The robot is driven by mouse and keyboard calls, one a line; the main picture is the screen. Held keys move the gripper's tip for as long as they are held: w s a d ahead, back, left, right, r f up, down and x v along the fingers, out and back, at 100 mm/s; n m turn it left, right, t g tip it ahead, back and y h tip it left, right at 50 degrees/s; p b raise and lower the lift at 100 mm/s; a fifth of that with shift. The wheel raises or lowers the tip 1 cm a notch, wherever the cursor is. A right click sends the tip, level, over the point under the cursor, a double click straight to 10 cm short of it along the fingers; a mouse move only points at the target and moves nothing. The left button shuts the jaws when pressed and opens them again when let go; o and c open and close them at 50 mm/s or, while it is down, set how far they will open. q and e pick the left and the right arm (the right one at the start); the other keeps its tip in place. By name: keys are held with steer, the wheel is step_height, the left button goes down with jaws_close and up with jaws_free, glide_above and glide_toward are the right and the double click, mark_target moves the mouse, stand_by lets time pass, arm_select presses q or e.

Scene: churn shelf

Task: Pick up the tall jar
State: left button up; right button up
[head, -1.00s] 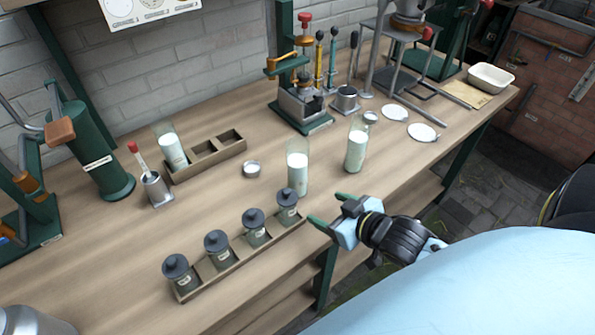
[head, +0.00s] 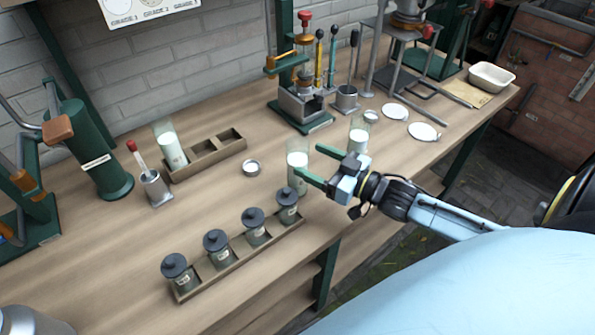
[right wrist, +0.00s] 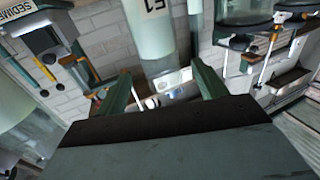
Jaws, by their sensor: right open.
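Several clear glass jars of white liquid stand on the wooden bench. One tall jar (head: 297,163) stands near the bench's front, by the end of the row of lidded pots. Another jar (head: 359,136) stands behind my right arm, its lower part hidden. A third jar (head: 171,148) stands in a wooden rack at the back. My right gripper (head: 320,164) is open, its green fingers pointing at the nearest jar. In the right wrist view, a labelled jar (right wrist: 150,32) shows beyond and between the fingertips. Contact cannot be told. My left gripper is out of view.
A tray (head: 242,260) with dark lidded pots lies along the front edge. The wooden rack (head: 208,163) has empty slots. A green press (head: 302,107) stands at the back.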

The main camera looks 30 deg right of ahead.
mark_target(291, 152)
steer(key=shift+f+x, duration=0.2)
steer(key=shift+x, duration=1.5)
steer(key=shift+f+x, duration=0.2)
steer(key=shift+x, duration=1.55)
steer(key=shift+s, duration=0.1)
steer(key=shift+r, duration=0.1)
jaws_close()
